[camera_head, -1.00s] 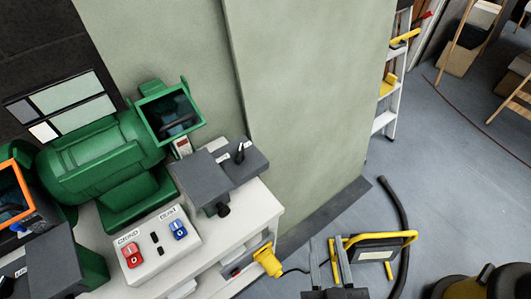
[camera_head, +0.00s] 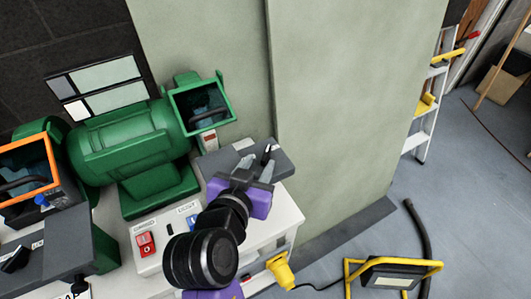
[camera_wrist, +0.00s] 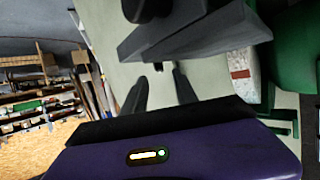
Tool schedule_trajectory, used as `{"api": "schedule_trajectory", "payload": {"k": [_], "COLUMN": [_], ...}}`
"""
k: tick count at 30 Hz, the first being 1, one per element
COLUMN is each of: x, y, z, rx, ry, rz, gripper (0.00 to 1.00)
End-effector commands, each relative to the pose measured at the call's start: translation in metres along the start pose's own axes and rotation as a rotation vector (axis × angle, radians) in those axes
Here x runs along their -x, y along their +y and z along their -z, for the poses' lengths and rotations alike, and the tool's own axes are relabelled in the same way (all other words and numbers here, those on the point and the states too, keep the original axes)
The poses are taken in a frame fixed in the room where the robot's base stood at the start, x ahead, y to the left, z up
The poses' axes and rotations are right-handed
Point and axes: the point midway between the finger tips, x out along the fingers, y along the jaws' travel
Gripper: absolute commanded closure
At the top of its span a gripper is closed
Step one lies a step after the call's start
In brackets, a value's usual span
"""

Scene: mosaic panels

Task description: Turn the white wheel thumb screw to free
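A green bench grinder (camera_head: 125,145) stands on the white bench. A dark grey tool rest (camera_head: 215,158) sits at its right side, with a small dark upright thumb screw (camera_head: 267,151) and a pale label near it. I cannot read that label, so I cannot confirm this is the white wheel's screw. My gripper (camera_head: 257,166) is over the rest, its fingertips close to that screw. In the wrist view my gripper (camera_wrist: 160,75) has its two fingers apart, with a small dark piece near the tips. Whether they touch anything is unclear.
A switch box with a red switch (camera_head: 145,243) stands at the bench front. Another tool rest (camera_head: 70,255) is at the left. A black knob (camera_wrist: 145,9) and grey plate (camera_wrist: 195,32) are close to the fingers. A yellow plug (camera_head: 280,270) hangs at the bench edge.

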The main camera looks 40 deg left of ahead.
Motion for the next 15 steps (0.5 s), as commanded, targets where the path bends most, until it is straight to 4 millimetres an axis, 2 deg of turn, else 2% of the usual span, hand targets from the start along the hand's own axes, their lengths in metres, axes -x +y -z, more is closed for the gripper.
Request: {"api": "schedule_trajectory", "payload": {"k": [9,15], "x": [-0.047,-0.06], "y": [0.001,0.001], "z": [0.001,0.0], "rx": [0.0,0.001], "ry": [0.0,0.0], "rz": [-0.001,0.001], "gripper": [0.65,0.65]}}
